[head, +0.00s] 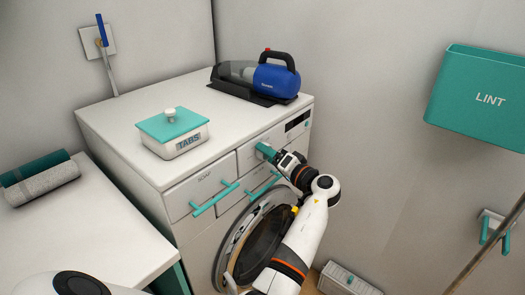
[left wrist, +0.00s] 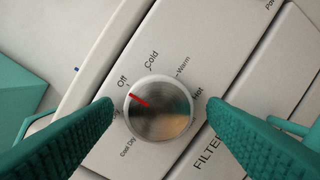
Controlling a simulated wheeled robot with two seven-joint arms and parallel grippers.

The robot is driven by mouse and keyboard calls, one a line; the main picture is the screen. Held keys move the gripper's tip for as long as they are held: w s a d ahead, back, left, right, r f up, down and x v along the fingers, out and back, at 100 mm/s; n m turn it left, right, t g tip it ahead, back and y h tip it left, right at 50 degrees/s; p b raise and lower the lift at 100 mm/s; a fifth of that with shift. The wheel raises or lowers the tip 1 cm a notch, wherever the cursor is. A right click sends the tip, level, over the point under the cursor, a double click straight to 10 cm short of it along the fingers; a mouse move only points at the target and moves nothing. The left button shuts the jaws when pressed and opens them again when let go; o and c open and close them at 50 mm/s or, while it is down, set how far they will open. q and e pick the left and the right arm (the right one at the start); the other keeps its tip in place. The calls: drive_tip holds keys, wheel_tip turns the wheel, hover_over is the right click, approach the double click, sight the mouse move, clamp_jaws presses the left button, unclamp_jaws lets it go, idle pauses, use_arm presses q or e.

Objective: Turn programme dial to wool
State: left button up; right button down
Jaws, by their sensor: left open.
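The programme dial (left wrist: 158,108) is a round brushed-metal knob with a red pointer line on the washing machine's white front panel (head: 275,139). In the left wrist view, the red line points up-left, towards "Off". I read "Cold", "Warm", "Hot" and "Cool Dry" around it; another label at left is partly covered, and I see no "wool". My left gripper (left wrist: 161,112) is open, its teal fingers either side of the dial with gaps showing. In the head view the left gripper (head: 267,152) is at the panel and hides the dial. My right gripper is not in view.
The washing machine has teal-handled drawers (head: 200,190) left of the gripper and a round door (head: 232,240) below. A TABS box (head: 173,140) and a blue hand vacuum (head: 275,80) stand on top. A LINT bin (head: 480,100) hangs on the right wall.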

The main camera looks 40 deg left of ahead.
use_arm(q)
drive_tip(key=shift+d, duration=0.15)
drive_tip(key=shift+c, duration=0.9)
drive_tip(key=c, duration=0.8)
drive_tip(key=shift+r, duration=0.1)
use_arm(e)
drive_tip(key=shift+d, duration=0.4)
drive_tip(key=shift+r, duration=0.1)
